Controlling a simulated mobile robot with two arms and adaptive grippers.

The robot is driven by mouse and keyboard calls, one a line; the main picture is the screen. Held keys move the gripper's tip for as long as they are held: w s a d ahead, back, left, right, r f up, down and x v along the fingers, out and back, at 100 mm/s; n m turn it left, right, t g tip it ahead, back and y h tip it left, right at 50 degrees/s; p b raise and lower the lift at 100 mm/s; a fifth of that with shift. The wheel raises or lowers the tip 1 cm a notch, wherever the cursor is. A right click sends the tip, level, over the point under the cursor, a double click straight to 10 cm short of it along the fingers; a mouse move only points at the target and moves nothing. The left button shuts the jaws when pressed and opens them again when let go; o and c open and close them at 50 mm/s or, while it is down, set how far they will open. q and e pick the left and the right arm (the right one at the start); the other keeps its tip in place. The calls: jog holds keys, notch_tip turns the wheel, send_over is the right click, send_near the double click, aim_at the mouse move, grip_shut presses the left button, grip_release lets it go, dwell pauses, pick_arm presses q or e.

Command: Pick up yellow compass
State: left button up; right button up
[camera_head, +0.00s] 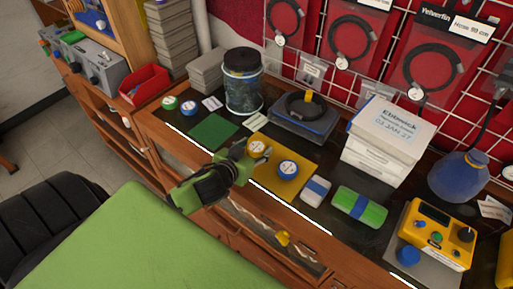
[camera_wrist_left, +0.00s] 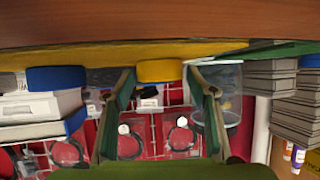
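The yellow compass (camera_head: 257,147) is a small round case with a pale dial on the yellow mat (camera_head: 284,187) in the head view. In the left wrist view the picture is upside down, and the yellow compass (camera_wrist_left: 158,70) shows edge-on between the two fingertips. My left gripper (camera_head: 255,156) is at the near side of the yellow compass, its fingers open and pointing at it. In the wrist view the left gripper (camera_wrist_left: 160,80) has its fingers apart, one on each side of the compass. I cannot tell whether either finger touches it. My right gripper is not in view.
A blue compass (camera_head: 288,168) sits right of the yellow one on the same mat. A dark jar (camera_head: 243,80) and a black device (camera_head: 302,118) stand behind. A green mat (camera_head: 213,132) lies left; a white-blue block (camera_head: 316,190) and a green block (camera_head: 359,207) lie right.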

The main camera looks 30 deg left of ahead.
pick_arm(q)
jog(key=c, duration=0.7)
jog(key=shift+r, duration=0.1)
